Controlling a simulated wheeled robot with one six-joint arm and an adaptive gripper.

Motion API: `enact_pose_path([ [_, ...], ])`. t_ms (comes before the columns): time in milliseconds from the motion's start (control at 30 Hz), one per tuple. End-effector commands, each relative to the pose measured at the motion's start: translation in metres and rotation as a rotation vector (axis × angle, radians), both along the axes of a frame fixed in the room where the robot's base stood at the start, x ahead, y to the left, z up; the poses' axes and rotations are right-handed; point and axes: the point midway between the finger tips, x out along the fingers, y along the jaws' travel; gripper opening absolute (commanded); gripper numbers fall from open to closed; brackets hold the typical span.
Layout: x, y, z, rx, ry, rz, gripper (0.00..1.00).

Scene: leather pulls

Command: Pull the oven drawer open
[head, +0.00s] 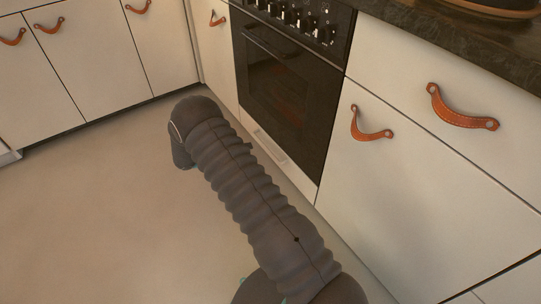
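The oven (282,92) has a dark glass door and a row of knobs, and is built into the white cabinets. The oven drawer (270,148) is the low pale panel under the oven door, with a lighter strip on its front. It looks closed, roughly in line with the cabinet fronts. My arm, in a grey ribbed sleeve, crosses in front of the drawer's lower part and bends down at its far end, left of the drawer. My gripper is not visible, so its state and any contact with the drawer are hidden.
White cabinets with orange leather pulls line the left and right; one pull (462,108) is on the right upper front, another (368,126) on the door beside the oven. A dark countertop (455,38) overhangs at right. The floor (90,215) at left is clear.

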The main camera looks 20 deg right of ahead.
Motion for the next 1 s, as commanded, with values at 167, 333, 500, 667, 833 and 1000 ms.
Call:
enact_pose_path([
  [167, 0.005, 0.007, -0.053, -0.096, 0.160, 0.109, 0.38],
  [333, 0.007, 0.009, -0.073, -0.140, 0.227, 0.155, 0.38],
  [500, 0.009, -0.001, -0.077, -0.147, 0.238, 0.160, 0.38],
  [667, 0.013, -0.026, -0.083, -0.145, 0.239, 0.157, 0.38],
  [833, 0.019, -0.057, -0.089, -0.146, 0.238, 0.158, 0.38],
  [1000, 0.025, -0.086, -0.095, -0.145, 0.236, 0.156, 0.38],
])
